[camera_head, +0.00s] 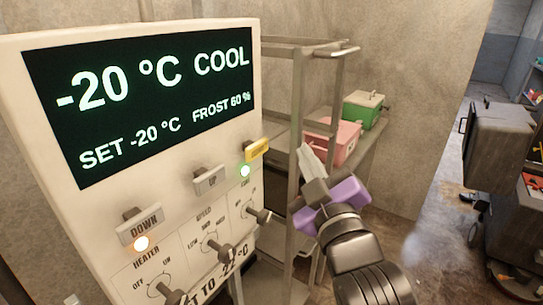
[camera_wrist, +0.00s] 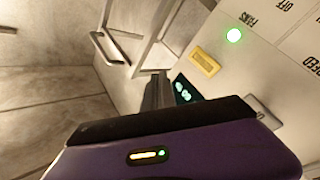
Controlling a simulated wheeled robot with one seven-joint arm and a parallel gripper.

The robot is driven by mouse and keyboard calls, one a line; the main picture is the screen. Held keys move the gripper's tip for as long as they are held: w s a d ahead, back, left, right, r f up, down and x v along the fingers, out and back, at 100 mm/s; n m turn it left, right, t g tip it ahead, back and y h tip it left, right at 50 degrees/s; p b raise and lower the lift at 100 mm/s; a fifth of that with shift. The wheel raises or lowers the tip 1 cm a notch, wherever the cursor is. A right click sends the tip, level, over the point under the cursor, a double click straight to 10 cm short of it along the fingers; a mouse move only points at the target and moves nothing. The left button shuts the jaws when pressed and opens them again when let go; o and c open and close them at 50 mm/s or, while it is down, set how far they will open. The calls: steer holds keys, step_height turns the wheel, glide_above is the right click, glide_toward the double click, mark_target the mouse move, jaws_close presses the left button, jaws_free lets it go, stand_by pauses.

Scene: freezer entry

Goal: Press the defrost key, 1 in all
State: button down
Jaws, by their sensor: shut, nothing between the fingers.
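The white control panel (camera_head: 95,210) fills the left of the head view. A small yellow key (camera_head: 257,151) sits at its right edge, under the display; its label is too small to read. The yellow key also shows in the wrist view (camera_wrist: 204,62), right of my fingers. Its neighbours are the grey UP key (camera_head: 210,181) and DOWN key (camera_head: 139,226). The display (camera_head: 140,105) reads -20 °C COOL, SET -20 °C, FROST 60 %. My purple gripper (camera_head: 311,158) is shut and empty, to the right of the yellow key and apart from it.
A green lamp (camera_head: 245,170) and an orange lamp (camera_head: 141,243) are lit on the panel. Rotary knobs (camera_head: 218,252) stick out below the keys. A metal rack (camera_head: 297,100) with a pink box (camera_head: 336,140) and a green box (camera_head: 363,110) stands behind my gripper. Floor shows at right.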

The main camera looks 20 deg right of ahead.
steer(key=f, duration=0.1)
steer(key=d+f+g, duration=0.1)
steer(key=f, duration=0.1)
steer(key=shift+s+d+f+n+g+h, duration=0.1)
steer(key=shift+s+d+n+g+h, duration=0.05)
steer(key=shift+n+g+h, duration=0.2)
glide_toward(266, 145)
steer(key=shift+w+d, duration=0.25)
steer(key=shift+w, duration=0.45)
steer(key=shift+w+d, duration=0.3)
steer(key=shift+w, duration=0.35)
steer(key=shift+w+d, duration=0.25)
steer(key=shift+w, duration=0.45)
stand_by(0.6)
steer(key=shift+w+a, duration=0.25)
steer(key=shift+w, duration=0.1)
